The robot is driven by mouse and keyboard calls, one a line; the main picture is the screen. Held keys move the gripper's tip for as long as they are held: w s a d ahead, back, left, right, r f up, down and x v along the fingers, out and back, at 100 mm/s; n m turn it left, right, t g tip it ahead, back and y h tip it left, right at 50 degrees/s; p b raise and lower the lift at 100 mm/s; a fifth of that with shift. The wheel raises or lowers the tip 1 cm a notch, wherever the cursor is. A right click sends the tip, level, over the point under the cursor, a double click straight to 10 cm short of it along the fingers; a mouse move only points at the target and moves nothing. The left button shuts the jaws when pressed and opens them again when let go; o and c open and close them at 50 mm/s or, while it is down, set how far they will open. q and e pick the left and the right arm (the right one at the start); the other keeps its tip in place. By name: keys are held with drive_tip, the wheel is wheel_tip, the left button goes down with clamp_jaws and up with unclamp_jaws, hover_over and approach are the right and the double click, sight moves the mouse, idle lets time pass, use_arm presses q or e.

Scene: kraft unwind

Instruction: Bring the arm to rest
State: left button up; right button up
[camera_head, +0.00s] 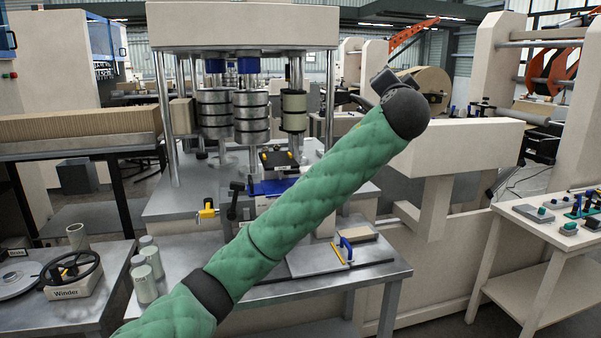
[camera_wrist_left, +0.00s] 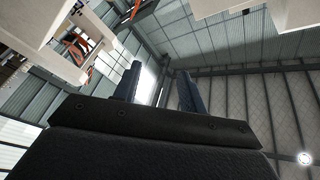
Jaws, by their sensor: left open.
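My left arm (camera_head: 300,205) wears a green quilted sleeve. It reaches from the bottom left up to the right across the head view, raised in front of the work table and press. Its dark wrist end (camera_head: 404,112) is in the upper right, with a small dark part on top; the fingers cannot be made out there. In the left wrist view my left gripper (camera_wrist_left: 157,80) has two blue-grey fingers, apart, with nothing between them. It points up towards the roof. My right arm and gripper are not in view.
A metal work table (camera_head: 270,292) and a press with stacked cylinders (camera_head: 252,117) stand behind the arm. A winder handwheel (camera_head: 72,270) is at left. A side table (camera_head: 548,228) with small parts is at right. A beige machine beam (camera_head: 455,134) is close to the wrist in the picture.

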use_arm(q)
drive_tip(key=s+a+f+n+g, duration=0.25)
drive_tip(key=s+a+f, duration=0.55)
drive_tip(key=f, duration=0.7)
drive_tip(key=s+a+f+n+g+p, duration=0.15)
drive_tip(key=s+a+f+g, duration=0.3)
drive_tip(key=a+f, duration=0.9)
drive_tip(key=s+a+f+n+g, duration=0.3)
drive_tip(key=s+a+f, duration=0.4)
drive_tip(key=f, duration=1)
drive_tip(key=s+a+f+n+g+y, duration=0.1)
drive_tip(key=s+a+f+g, duration=0.15)
drive_tip(key=s+f, duration=0.55)
drive_tip(key=s+a+f+n+g+y, duration=0.1)
drive_tip(key=s+a+f, duration=0.3)
drive_tip(key=f, duration=0.5)
drive_tip(key=s+f+g, duration=0.2)
drive_tip(key=s+f, duration=0.4)
drive_tip(key=s, duration=0.3)
drive_tip(key=s+f+g, duration=0.2)
drive_tip(key=s+f, duration=0.4)
drive_tip(key=s, duration=0.4)
drive_tip(key=shift+d+p, duration=0.2)
drive_tip(key=shift+p, duration=0.15)
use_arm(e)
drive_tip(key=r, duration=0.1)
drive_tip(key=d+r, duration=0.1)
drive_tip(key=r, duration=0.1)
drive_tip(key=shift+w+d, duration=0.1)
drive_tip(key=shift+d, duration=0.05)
